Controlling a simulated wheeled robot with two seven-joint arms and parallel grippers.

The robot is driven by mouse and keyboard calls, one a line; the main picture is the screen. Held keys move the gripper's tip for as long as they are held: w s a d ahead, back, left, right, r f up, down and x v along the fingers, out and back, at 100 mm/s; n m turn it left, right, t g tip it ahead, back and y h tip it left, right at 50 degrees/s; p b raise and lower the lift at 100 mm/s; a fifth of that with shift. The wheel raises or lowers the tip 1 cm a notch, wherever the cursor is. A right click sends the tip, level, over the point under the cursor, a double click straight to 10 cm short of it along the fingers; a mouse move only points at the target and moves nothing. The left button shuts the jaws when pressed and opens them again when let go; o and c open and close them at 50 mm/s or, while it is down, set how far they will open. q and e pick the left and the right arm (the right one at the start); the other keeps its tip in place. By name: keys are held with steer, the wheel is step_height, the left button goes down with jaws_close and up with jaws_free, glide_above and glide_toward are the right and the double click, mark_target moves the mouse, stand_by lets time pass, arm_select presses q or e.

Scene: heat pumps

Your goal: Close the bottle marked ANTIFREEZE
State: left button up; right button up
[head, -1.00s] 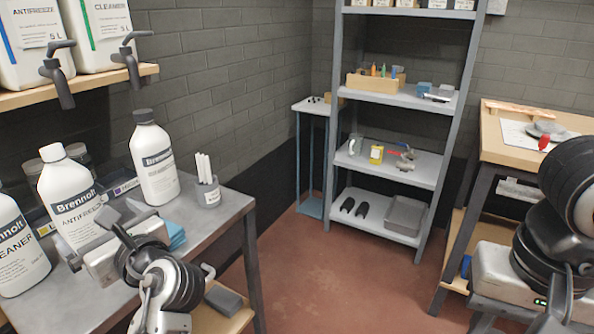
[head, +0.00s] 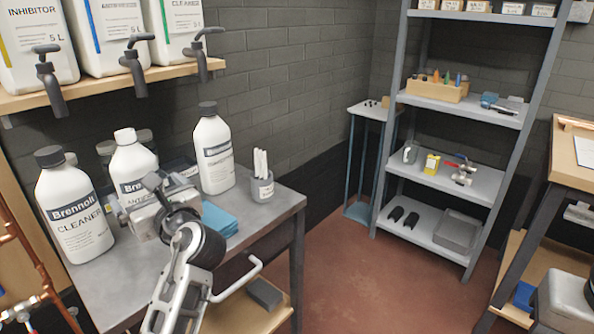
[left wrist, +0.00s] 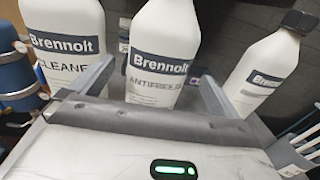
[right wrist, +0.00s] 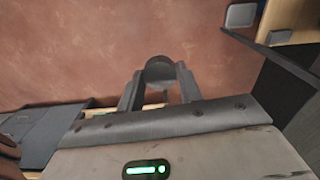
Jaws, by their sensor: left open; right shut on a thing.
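The white ANTIFREEZE bottle (head: 131,165) stands upright on the grey bench between the CLEANER bottle (head: 73,210) and another white Brennolt bottle (head: 214,155). Its top is white, while its neighbours have dark caps. My left gripper (head: 152,188) is open in front of its lower part. In the left wrist view the ANTIFREEZE bottle (left wrist: 160,50) shows between the fingers, without visible contact. My right gripper (right wrist: 160,88) is shut on a dark round cap-like thing (right wrist: 160,70), held over the red floor. The right fingertips are not visible in the head view.
On the bench (head: 262,208) are a blue cloth stack (head: 219,220) and a cup of white sticks (head: 261,185). Large jugs with taps (head: 115,35) stand on a shelf above. Copper pipes (head: 22,245) are at left. Open floor lies between bench and shelf rack (head: 490,190).

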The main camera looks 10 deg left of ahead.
mark_target(145, 191)
arm_select(q)
steer(key=x, duration=0.5)
steer(key=shift+a+f, duration=0.1)
steer(key=shift+f, duration=0.2)
steer(key=c, duration=1)
